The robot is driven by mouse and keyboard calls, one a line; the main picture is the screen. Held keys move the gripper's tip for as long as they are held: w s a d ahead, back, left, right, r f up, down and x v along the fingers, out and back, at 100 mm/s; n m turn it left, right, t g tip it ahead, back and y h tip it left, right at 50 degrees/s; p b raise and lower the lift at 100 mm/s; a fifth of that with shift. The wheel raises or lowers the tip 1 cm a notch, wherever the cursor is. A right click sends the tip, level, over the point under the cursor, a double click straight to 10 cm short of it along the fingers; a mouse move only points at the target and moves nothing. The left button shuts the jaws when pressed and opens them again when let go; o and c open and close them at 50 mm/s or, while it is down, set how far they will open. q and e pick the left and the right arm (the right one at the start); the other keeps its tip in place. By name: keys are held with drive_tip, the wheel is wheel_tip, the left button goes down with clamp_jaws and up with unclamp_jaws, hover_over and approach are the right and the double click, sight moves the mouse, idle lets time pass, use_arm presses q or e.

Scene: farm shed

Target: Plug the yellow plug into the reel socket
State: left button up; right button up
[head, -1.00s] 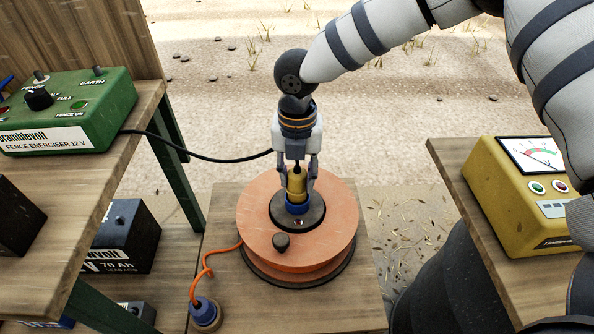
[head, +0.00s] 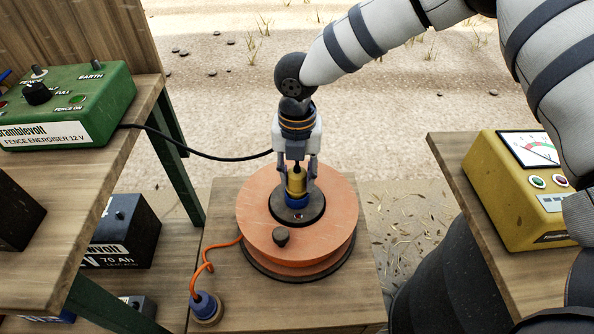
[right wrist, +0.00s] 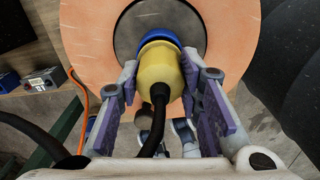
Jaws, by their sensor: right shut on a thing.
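The yellow plug (head: 296,181) is upright in my right gripper (head: 298,172), with the fingers on either side of it. Its lower end meets the blue reel socket (head: 297,202) at the centre of the orange reel (head: 259,222); how deep it sits cannot be told. In the right wrist view the yellow plug (right wrist: 160,72) lies between the finger pads, in line with the blue socket rim (right wrist: 158,37). A black cable leaves the plug's back. My left gripper is not in view.
The black cable (head: 200,155) runs left to the green fence energiser (head: 70,105) on a wooden bench. A blue plug on an orange lead (head: 206,307) stands at the reel's front left. A yellow meter box (head: 520,185) is on the right table. A dark battery (head: 120,232) sits lower left.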

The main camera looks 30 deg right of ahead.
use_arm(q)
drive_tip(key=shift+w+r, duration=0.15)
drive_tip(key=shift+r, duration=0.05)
use_arm(e)
drive_tip(key=shift+f, duration=0.4)
idle(0.7)
drive_tip(key=o, duration=1.3)
drive_tip(key=shift+c, duration=0.2)
drive_tip(key=shift+r+p, duration=1.7)
drive_tip(key=shift+r, duration=2.9)
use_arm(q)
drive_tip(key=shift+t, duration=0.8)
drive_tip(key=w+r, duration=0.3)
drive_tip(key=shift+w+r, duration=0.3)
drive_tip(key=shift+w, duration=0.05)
use_arm(e)
drive_tip(key=shift+f, duration=0.1)
